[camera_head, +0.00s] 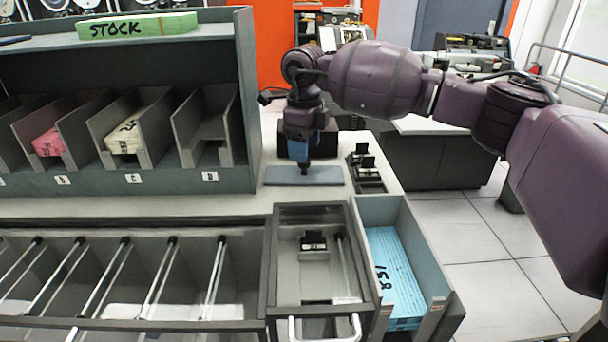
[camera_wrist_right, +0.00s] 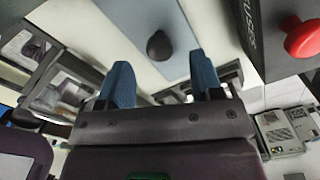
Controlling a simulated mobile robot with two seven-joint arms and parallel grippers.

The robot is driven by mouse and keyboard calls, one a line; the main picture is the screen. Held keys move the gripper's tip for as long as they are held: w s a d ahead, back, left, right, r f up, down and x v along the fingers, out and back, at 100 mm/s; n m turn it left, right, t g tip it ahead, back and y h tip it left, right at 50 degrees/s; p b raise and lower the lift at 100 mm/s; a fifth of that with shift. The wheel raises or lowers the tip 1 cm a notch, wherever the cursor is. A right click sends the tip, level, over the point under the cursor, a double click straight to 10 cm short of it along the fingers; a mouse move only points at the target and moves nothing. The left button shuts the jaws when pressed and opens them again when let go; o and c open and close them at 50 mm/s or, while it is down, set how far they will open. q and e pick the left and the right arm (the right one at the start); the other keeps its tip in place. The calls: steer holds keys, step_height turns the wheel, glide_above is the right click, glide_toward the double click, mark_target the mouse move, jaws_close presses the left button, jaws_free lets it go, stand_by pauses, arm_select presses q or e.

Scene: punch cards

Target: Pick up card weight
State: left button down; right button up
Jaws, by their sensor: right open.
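A flat blue-grey plate with a dark round knob, which looks like the card weight (camera_head: 328,177), lies on the pale counter to the right of the card rack. In the right wrist view the knob of the card weight (camera_wrist_right: 159,45) shows between and beyond the two blue fingers. My right gripper (camera_head: 303,165) points down over the plate, close to the knob. Its fingers (camera_wrist_right: 163,78) are apart with nothing between them. In the head view the fingers partly hide the knob, and whether they touch it cannot be told. My left gripper is not in view.
The rack (camera_head: 250,110) stands left of the plate. Black block-shaped devices (camera_head: 366,172) sit close on its right. In front are a grey tray (camera_head: 290,290) with a black block (camera_head: 314,243) and a bin of blue cards (camera_head: 393,270). A red knob (camera_wrist_right: 303,38) shows in the wrist view.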

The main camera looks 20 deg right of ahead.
mark_target(304, 169)
step_height(304, 169, down, 4)
steer(key=shift+f, duration=0.1)
jaws_close()
stand_by(0.4)
